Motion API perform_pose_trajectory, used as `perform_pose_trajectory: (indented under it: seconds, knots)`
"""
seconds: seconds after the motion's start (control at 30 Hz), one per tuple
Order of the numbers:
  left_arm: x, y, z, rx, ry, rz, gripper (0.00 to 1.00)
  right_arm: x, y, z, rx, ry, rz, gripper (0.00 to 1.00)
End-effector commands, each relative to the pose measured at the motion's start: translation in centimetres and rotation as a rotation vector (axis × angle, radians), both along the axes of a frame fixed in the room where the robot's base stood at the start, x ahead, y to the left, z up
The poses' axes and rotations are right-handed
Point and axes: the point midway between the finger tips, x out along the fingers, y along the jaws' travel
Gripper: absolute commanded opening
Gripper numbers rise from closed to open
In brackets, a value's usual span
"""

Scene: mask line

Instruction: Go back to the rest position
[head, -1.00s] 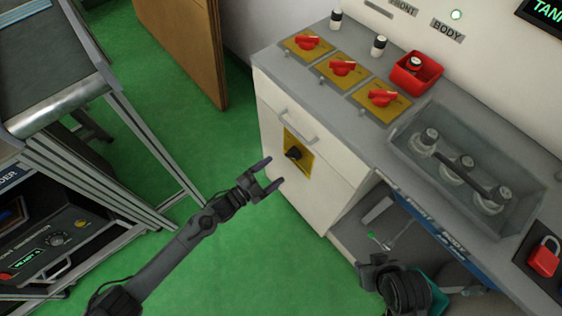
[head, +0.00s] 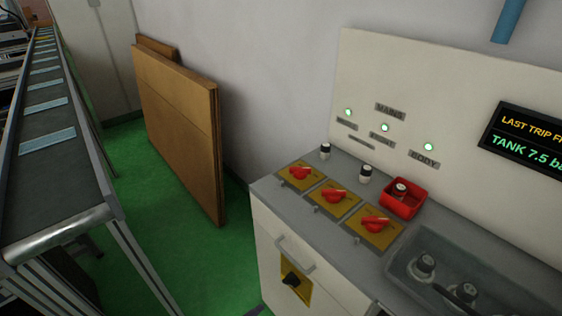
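Neither of my grippers shows in the head view now, and neither arm is in the picture. The white cabinet (head: 271,247) stands at the lower right with its grey top. Three red rotary handles sit on yellow plates along its near edge: the first (head: 300,172), the second (head: 334,196) and the third (head: 376,224). A black knob (head: 292,279) on a yellow plate is on the cabinet front, below a drawer handle. The cabinet's lower part is out of the frame.
A red open box (head: 402,198) holds a knob. A grey tray (head: 410,244) with knobs is at lower right. Lit lamps and a display (head: 525,138) are on the wall panel. A conveyor (head: 60,195) runs along the left. Brown boards (head: 180,120) lean on the wall. Green floor lies between.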

Motion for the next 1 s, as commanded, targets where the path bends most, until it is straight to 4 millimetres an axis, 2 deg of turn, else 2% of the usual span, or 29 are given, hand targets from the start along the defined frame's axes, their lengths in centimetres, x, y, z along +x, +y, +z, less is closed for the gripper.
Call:
perform_pose_trajectory:
  seconds: [0.03, 0.13, 0.23, 0.33, 0.47, 0.63, 0.8, 0.9, 1.0]
  knots:
    - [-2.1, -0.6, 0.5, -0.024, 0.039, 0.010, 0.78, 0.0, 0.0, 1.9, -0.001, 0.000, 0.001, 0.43]
    - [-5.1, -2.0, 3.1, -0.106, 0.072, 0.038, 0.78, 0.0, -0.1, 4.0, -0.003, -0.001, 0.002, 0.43]
    - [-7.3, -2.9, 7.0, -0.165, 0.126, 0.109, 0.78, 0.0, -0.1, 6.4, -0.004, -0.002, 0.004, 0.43]
    - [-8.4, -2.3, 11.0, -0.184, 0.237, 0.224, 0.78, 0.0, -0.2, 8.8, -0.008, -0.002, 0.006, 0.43]
    - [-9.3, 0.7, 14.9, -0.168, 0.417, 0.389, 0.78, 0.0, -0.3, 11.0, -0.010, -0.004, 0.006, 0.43]
    - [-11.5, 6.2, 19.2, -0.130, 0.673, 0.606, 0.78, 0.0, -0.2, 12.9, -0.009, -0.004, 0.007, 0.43]
    - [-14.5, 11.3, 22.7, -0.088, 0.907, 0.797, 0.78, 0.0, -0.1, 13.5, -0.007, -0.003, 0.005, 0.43]
    - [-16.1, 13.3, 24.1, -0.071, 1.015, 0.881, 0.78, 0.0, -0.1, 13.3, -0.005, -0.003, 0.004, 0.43]
    - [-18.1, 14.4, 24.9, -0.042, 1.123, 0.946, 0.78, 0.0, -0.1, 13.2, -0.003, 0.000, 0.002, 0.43]
